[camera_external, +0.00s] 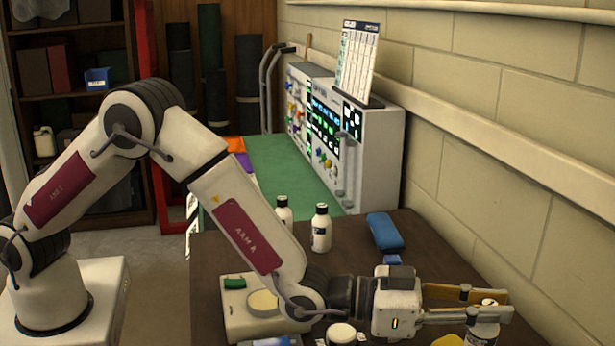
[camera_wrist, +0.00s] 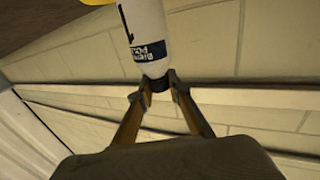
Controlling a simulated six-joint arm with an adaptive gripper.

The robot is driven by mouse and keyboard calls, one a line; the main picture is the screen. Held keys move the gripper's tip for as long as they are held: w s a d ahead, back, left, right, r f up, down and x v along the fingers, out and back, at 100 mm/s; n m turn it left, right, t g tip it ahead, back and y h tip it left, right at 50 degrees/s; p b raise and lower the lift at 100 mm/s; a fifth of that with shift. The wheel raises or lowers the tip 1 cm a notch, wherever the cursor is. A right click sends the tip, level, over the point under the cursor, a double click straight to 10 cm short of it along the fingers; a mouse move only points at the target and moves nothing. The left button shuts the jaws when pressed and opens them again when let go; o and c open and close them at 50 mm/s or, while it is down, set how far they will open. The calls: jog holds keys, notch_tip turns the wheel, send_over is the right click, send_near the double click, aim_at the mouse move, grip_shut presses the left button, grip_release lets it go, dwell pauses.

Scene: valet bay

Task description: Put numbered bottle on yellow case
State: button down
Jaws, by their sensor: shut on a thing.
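The numbered bottle (camera_wrist: 147,30) is white with a dark cap, a black printed label and part of a large black mark. My gripper (camera_wrist: 158,84) is shut on it at the cap end. In the external view the bottle (camera_external: 482,336) hangs below my gripper (camera_external: 485,304) at the lower right, partly cut off by the bottom edge. A yellow thing, possibly the yellow case (camera_external: 449,341), shows just left of the bottle at the bottom edge. A yellow patch (camera_wrist: 98,2) also shows beside the bottle in the wrist view. The gap between bottle and yellow thing cannot be judged.
Two more white bottles, one (camera_external: 320,228) in front of the other (camera_external: 283,212), stand on the dark table (camera_external: 350,263). A blue case (camera_external: 385,232) lies right of them. A pale box (camera_external: 233,320) and a round white-topped jar (camera_external: 341,333) are near my forearm. A wall (camera_external: 560,200) bounds the right.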

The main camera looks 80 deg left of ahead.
jog(key=shift+f, duration=0.1)
jog(key=c, duration=1.9)
grip_release()
jog(key=v, duration=1.2)
jog(key=shift+a, duration=0.1)
